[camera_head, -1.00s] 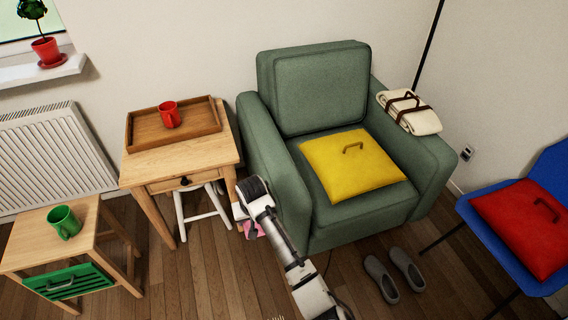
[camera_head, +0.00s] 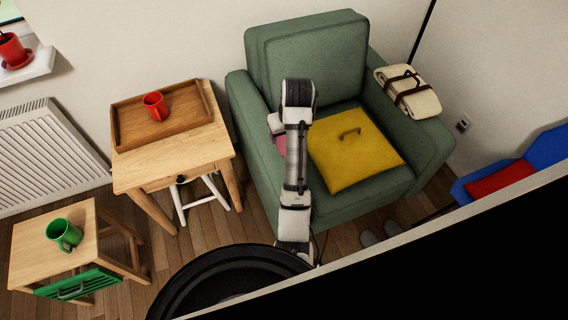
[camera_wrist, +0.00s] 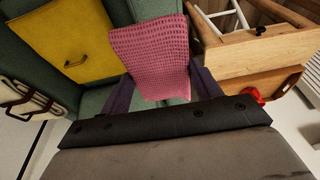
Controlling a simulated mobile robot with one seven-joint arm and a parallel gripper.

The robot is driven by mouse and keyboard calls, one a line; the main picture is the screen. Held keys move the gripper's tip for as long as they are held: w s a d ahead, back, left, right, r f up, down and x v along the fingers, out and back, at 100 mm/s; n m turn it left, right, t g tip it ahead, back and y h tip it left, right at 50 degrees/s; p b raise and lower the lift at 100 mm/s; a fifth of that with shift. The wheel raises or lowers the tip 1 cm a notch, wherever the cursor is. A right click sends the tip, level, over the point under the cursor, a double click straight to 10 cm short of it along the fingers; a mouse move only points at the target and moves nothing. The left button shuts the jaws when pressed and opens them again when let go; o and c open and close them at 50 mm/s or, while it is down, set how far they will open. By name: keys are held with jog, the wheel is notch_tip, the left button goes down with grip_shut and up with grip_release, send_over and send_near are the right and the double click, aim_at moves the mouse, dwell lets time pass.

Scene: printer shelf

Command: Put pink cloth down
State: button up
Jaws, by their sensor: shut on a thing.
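The pink cloth (camera_wrist: 150,55) is a waffle-textured piece held between the fingers of my gripper (camera_wrist: 155,95) in the wrist view. It hangs in front of the green armchair. In the head view a small part of the pink cloth (camera_head: 280,143) shows beside my arm, over the left side of the armchair (camera_head: 300,50). My arm hides most of the cloth and the gripper's fingers there. I cannot tell whether the cloth touches the chair.
A yellow cushion (camera_head: 350,160) with a handle lies on the armchair seat. A folded cream blanket (camera_head: 408,92) rests on the right armrest. A wooden table (camera_head: 170,160) at left bears a tray (camera_head: 125,138) and red mug (camera_head: 155,105). A stool holds a green mug (camera_head: 64,234).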

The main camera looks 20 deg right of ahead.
notch_tip(320, 180, down, 15)
jog(key=b, duration=0.5)
jog(key=shift+s, duration=0.1)
jog(key=shift+f, duration=2.4)
jog(key=shift+f, duration=0.2)
jog(key=o, duration=1)
